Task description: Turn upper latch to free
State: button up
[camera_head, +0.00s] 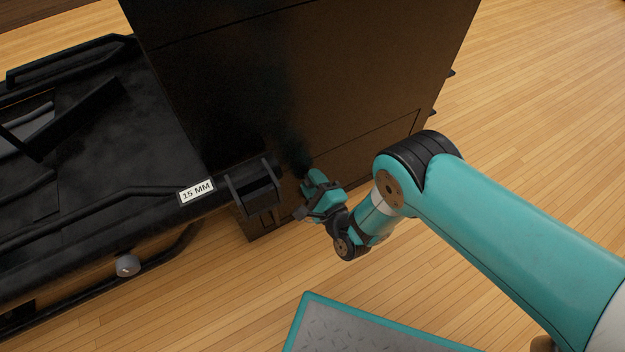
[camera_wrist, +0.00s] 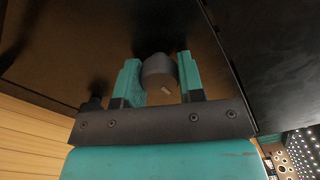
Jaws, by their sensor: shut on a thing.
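My gripper (camera_wrist: 160,84) has its two teal fingers on either side of a grey round knob (camera_wrist: 157,70) on the dark cabinet face (camera_wrist: 60,45) and is shut on it. The knob has a small pale mark on its end. I cannot tell from the frames whether this knob is the upper latch, or how far it is turned. In the head view my gripper (camera_head: 314,184) is against the lower part of the dark brown cabinet (camera_head: 330,80). The gripper hides the knob there.
A black machine with a "15 MM" label (camera_head: 197,191) lies left of the cabinet, with a round grey knob (camera_head: 128,265) on its near side. A black bracket (camera_head: 253,190) juts out left of my gripper. Wooden floor (camera_head: 540,120) is open at right.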

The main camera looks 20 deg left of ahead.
jog(key=o, duration=0.9)
jog(key=shift+s+d, duration=0.1)
jog(key=p+v, duration=0.8)
jog(key=v, duration=0.9)
jog(key=shift+s+p, duration=0.1)
jog(key=shift+p, duration=0.3)
